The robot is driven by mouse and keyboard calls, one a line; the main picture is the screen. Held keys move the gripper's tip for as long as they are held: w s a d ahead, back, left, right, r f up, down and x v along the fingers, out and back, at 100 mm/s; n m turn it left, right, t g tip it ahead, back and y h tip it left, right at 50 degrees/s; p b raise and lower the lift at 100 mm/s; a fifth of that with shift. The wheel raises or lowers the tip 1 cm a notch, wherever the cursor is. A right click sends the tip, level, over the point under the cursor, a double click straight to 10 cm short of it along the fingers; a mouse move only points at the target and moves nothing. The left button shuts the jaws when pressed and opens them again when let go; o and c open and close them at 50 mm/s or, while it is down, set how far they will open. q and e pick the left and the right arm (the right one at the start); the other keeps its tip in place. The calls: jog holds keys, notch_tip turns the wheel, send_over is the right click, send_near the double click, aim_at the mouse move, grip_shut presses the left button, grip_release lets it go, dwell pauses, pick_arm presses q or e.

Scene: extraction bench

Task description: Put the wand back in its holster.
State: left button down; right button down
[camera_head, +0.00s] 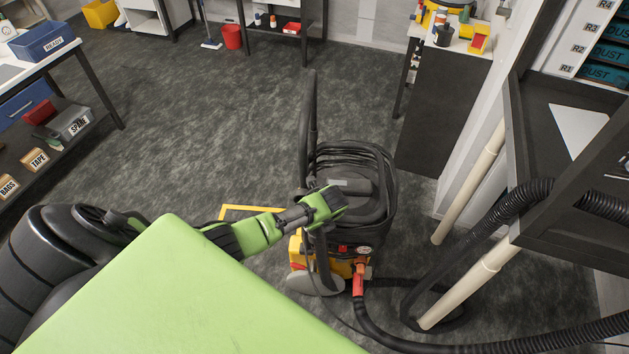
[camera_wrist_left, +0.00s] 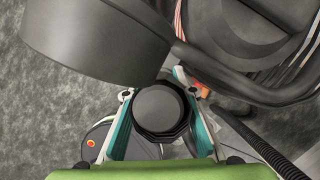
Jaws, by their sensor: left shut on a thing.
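The dark wand (camera_head: 307,125) stands roughly upright beside the extractor (camera_head: 350,205), a black drum on a yellow base. My left gripper (camera_head: 328,203) reaches in from the left and is shut on a dark round part of the wand. In the left wrist view, a round dark piece (camera_wrist_left: 160,108) sits between my teal-lined fingers, and a broad dark grey shape (camera_wrist_left: 95,40) fills the upper left. A dark tube (camera_head: 322,262) shows below my gripper, in front of the yellow base. I cannot clearly make out the holster. My right gripper is out of view.
A black ribbed hose (camera_head: 420,345) runs from the orange fitting (camera_head: 359,278) along the floor to the right. Pale posts (camera_head: 470,285) and a dark bench (camera_head: 560,190) stand at the right. A shelf with bins (camera_head: 60,125) is at left. The floor (camera_head: 200,120) behind is clear.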

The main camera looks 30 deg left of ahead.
pick_arm(q)
jog(key=c, duration=1.6)
grip_release()
jog(key=v, duration=1.2)
